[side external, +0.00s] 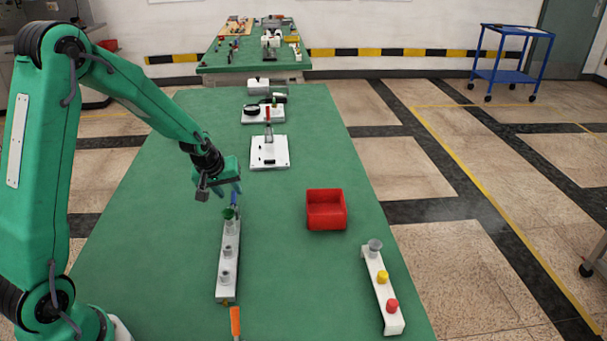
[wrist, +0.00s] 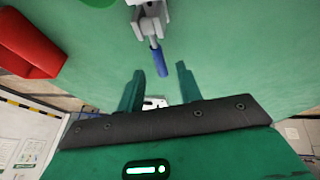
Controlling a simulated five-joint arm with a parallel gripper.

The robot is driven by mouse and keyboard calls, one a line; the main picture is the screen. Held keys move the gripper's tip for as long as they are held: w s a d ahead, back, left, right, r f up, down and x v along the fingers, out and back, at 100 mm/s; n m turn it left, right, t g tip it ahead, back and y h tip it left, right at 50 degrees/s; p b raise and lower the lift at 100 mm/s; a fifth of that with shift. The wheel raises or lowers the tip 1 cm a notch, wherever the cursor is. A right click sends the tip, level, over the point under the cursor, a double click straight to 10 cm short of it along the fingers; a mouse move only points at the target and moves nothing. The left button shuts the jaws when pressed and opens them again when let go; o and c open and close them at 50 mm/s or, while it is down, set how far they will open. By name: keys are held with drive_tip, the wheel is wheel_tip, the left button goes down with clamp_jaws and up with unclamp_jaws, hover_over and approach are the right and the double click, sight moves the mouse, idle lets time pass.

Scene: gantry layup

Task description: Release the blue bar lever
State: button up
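The blue bar lever (wrist: 160,60) is a short blue handle sticking out of a grey metal fitting (wrist: 150,20) in the wrist view. In the side view the blue lever (side external: 234,198) shows as a small blue piece at the far end of a white strip (side external: 226,276), just below my gripper (side external: 237,188). In the wrist view my gripper (wrist: 159,70) is open, its two fingers apart, with the blue handle lined up between the fingertips. I cannot tell how far above the handle the fingers are. The fingers do not appear to touch it.
The white strip carries several grey posts and a green top (side external: 229,213). A red bin (side external: 326,210) stands to the right. A white strip with knobs (side external: 388,302) lies further right. A red-handled clamp (side external: 268,140) stands behind. An orange handle (side external: 235,322) is at the front.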

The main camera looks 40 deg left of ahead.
sight(234, 199)
drive_tip(key=shift+x, duration=1.15)
clamp_jaws()
